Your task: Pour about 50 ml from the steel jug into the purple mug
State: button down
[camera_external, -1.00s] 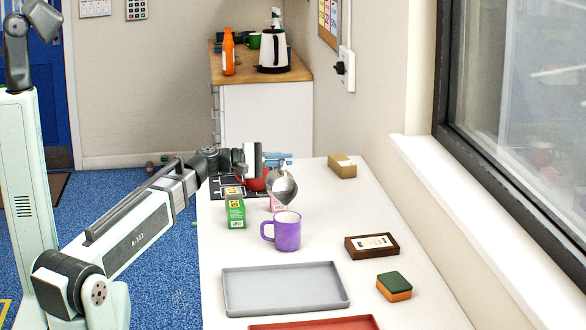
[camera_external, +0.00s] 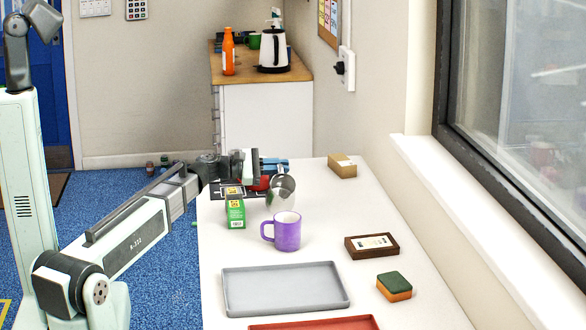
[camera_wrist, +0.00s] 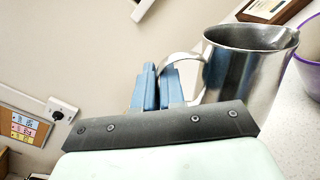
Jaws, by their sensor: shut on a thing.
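The steel jug (camera_external: 281,188) is in the external view just behind the purple mug (camera_external: 287,233), above the table. My gripper (camera_external: 272,165) is shut on the jug's handle, with its blue fingers at the handle in the wrist view (camera_wrist: 158,88). The jug (camera_wrist: 245,70) looks nearly upright, with only a slight tilt. The mug stands upright on the white table, handle to the left; its purple rim (camera_wrist: 305,62) shows at the right edge of the wrist view. I see no stream between jug and mug. The contents of both are hidden.
A green carton (camera_external: 235,212) stands left of the mug. A grey tray (camera_external: 285,308) lies in front, a brown framed box (camera_external: 371,246) and a sponge (camera_external: 394,286) to the right. A cardboard box (camera_external: 342,166) stands at the back.

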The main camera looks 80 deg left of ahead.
jog(key=shift+a+f+n, duration=0.8)
jog(key=shift+a+n, duration=0.35)
jog(key=shift+n, duration=0.2)
jog(key=shift+a+f+n, duration=0.75)
jog(key=shift+a+n, duration=0.35)
jog(key=shift+n, duration=0.3)
jog(key=shift+a+f+n, duration=0.8)
jog(key=shift+a+n, duration=0.35)
jog(key=shift+n, duration=0.2)
